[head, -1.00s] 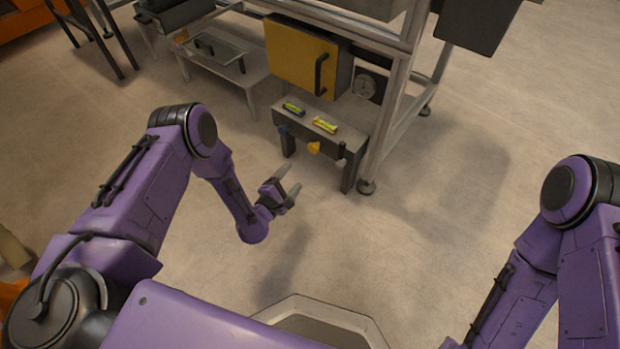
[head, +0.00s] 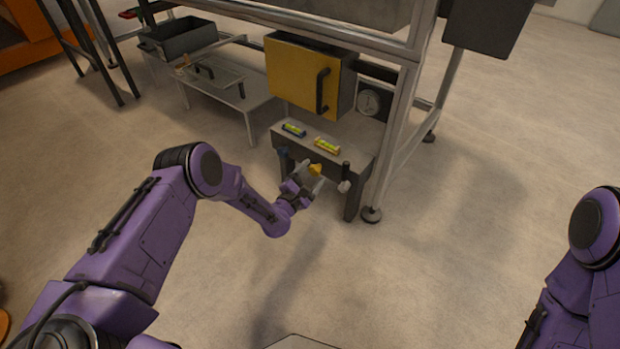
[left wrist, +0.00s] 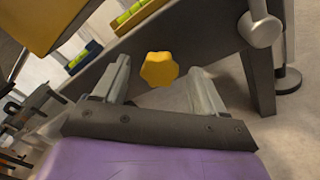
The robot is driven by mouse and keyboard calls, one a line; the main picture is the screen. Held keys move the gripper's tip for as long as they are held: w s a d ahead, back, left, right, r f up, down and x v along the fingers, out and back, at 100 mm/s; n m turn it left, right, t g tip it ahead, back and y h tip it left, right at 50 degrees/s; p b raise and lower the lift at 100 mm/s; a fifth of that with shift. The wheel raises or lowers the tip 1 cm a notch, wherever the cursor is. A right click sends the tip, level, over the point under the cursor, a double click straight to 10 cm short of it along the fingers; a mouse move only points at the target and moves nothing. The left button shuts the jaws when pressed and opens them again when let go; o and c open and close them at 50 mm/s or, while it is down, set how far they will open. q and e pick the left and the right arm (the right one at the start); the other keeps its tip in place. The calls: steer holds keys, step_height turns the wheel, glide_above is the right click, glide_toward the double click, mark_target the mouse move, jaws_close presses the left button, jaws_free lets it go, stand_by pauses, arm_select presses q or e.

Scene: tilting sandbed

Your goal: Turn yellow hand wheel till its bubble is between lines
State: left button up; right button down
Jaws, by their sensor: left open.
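The yellow hand wheel (head: 315,169) is on the front of a low grey bench (head: 353,166). In the left wrist view the wheel (left wrist: 159,69) is a lobed knob just beyond and between my open fingers. A yellow-framed bubble level (head: 327,146) lies on the bench top above it; where its bubble sits is too small to tell. My left gripper (head: 311,182) is open and empty, close in front of the wheel, with one finger on each side of it in the left wrist view (left wrist: 160,90). My right gripper is out of view.
A blue-framed level (head: 293,130) lies left of the yellow one, above a blue wheel (head: 283,152). A yellow cabinet (head: 303,77) hangs behind. The floor in front is clear.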

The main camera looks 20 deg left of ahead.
arm_select(q)
steer(key=c, duration=1.1)
steer(key=shift+o, duration=0.2)
steer(key=shift+m, duration=0.3)
